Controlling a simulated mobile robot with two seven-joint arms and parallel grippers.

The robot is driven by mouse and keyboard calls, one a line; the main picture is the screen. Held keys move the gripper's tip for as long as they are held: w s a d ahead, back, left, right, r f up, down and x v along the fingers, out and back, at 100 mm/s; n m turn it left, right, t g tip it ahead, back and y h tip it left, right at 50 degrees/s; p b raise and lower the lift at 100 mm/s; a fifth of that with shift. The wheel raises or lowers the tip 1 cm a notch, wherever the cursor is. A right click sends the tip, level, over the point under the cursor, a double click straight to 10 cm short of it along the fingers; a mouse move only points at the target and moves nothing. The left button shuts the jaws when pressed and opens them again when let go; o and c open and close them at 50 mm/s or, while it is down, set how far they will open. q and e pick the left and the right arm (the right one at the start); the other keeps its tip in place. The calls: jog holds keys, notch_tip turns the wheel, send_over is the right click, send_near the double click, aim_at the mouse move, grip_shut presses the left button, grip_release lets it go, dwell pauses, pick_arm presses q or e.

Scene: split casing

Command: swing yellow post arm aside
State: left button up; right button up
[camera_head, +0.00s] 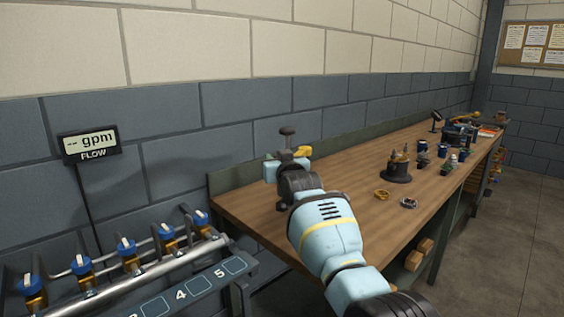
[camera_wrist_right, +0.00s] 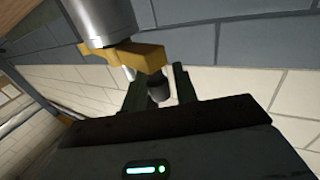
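The yellow post arm (camera_head: 302,151) shows in the head view beside a dark-topped post (camera_head: 287,131), just beyond my right gripper. In the right wrist view the yellow arm (camera_wrist_right: 143,55) sits under a grey cylinder (camera_wrist_right: 105,20), and a short dark peg (camera_wrist_right: 158,90) hangs from its end. My right gripper (camera_wrist_right: 159,80) has its two dark fingers apart, one on each side of the peg. Contact with the peg is not clear. In the head view my right wrist hides the post's lower part. My left gripper is not in view.
A wooden workbench (camera_head: 250,211) runs along the block wall. A dark round stand (camera_head: 397,170), a brass ring (camera_head: 381,195), a grey ring (camera_head: 408,203) and several small parts lie farther right. A pipe manifold with blue-handled valves (camera_head: 126,246) and a flow display (camera_head: 90,144) are at left.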

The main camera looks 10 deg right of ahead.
jog(key=shift+s+r+p, duration=0.4)
jog(key=shift+s+p, duration=0.1)
jog(key=shift+s, duration=0.25)
jog(key=s, duration=0.2)
jog(key=s+p, duration=0.1)
jog(key=s, duration=0.2)
jog(key=shift+d+f, duration=0.1)
jog(key=shift+f, duration=0.1)
jog(key=shift+f, duration=0.1)
